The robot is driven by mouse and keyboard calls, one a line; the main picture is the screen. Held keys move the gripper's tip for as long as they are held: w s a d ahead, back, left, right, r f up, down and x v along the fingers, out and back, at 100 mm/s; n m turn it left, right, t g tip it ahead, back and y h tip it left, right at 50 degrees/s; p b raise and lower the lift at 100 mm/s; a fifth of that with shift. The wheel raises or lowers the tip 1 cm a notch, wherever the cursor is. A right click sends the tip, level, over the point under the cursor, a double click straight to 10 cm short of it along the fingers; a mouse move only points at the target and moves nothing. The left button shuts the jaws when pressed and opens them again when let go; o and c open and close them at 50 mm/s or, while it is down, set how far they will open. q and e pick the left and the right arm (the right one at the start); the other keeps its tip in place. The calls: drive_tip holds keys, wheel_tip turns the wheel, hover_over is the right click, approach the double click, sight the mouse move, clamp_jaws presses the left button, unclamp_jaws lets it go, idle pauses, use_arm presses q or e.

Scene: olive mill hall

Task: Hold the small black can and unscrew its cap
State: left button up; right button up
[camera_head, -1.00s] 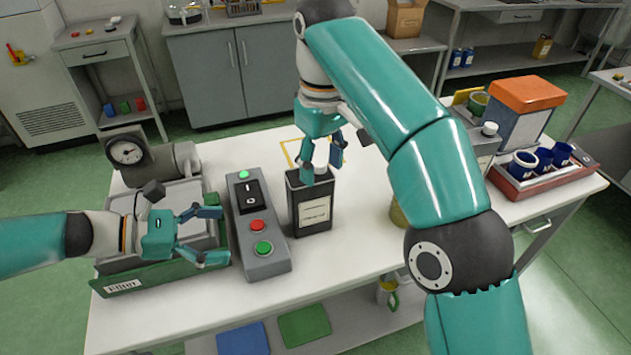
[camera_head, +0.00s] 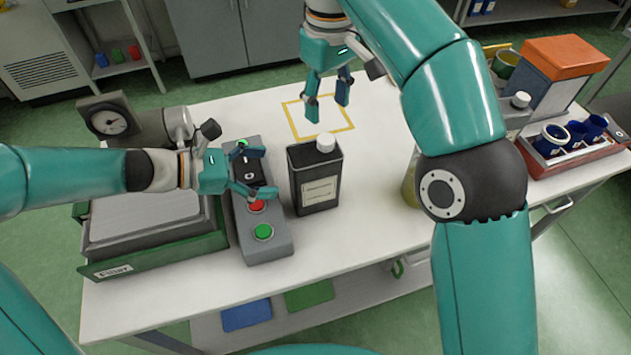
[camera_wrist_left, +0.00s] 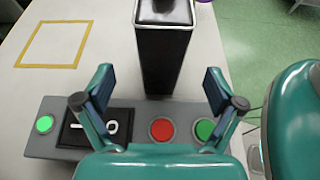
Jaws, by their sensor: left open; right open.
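The small black can (camera_head: 316,184) stands upright on the white table, with a white cap (camera_head: 325,142) on top and a pale label on its front. In the left wrist view the can (camera_wrist_left: 162,60) stands beyond my open fingers, and its top is cut off by the picture edge. My left gripper (camera_head: 258,174) is open and empty, above the button box to the left of the can, pointing at it. My right gripper (camera_head: 327,108) is open and empty, above and behind the can, apart from the cap, with its fingers pointing down.
The grey button box (camera_head: 264,240) lies beside the can. A yellow square outline (camera_head: 345,129) marks bare table behind the can. A red tray (camera_head: 560,165) with blue cups stands right.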

sight(307, 173)
use_arm(q)
drive_tip(key=x, duration=0.9)
drive_tip(key=shift+f, duration=0.1)
use_arm(e)
drive_tip(key=shift+s, duration=0.1)
use_arm(q)
clamp_jaws()
drive_tip(key=shift+s, duration=0.1)
use_arm(e)
drive_tip(key=m, duration=0.5)
drive_tip(key=shift+m, duration=0.4)
drive_tip(key=m, duration=1)
drive_tip(key=shift+m, duration=0.3)
drive_tip(key=m, duration=0.5)
drive_tip(key=shift+m, duration=0.4)
drive_tip(key=shift+f, duration=4)
